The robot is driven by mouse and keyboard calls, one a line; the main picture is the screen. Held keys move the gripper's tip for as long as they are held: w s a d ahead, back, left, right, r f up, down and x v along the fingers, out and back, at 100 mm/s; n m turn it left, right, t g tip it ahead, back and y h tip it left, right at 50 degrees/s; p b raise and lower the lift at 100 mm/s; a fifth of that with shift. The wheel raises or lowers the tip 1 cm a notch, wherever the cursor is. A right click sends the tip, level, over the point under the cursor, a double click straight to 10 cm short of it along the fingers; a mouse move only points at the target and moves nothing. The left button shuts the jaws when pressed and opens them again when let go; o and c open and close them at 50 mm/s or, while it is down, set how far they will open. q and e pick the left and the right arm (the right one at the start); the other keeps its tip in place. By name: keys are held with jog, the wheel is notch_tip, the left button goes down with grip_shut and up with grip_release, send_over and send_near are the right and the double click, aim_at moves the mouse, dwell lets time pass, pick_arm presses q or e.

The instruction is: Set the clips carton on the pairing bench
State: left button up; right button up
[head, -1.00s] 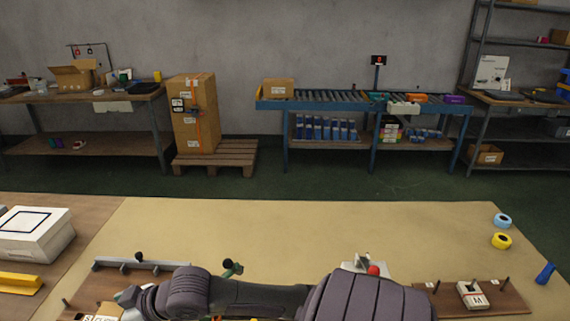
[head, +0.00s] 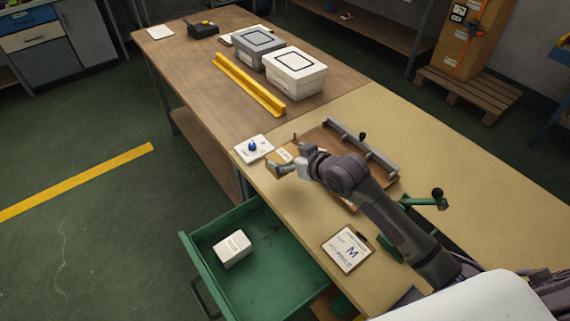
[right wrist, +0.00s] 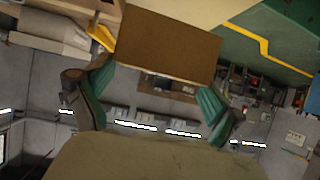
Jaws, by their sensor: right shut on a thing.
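My right gripper (head: 287,168) is at the left end of the tan worktop (head: 470,180), beside a wooden tray. It is shut on a small brown carton (head: 277,158) with a pale label too small to read. In the right wrist view the brown carton (right wrist: 168,45) sits between the green finger pads of the right gripper (right wrist: 157,85). Whether the carton touches the surface under it is unclear. A wooden bench (head: 185,75) joins the worktop at the far left; I cannot tell which one is the pairing bench. My left gripper is out of view.
A white box (head: 296,75), a grey box (head: 258,52) and a yellow bar (head: 247,85) occupy the wooden bench; its left part is bare. A white card (head: 254,149) lies near the gripper. An open green drawer (head: 285,265) holds a white box (head: 232,249).

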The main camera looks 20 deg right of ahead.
jog(key=shift+w+a+f, duration=0.45)
jog(key=shift+w+a, duration=0.05)
jog(key=shift+w, duration=0.1)
jog(key=shift+f, duration=2.05)
jog(key=shift+f, duration=0.1)
jog(key=o, duration=0.9)
jog(key=shift+s, duration=0.1)
jog(key=v, duration=1.2)
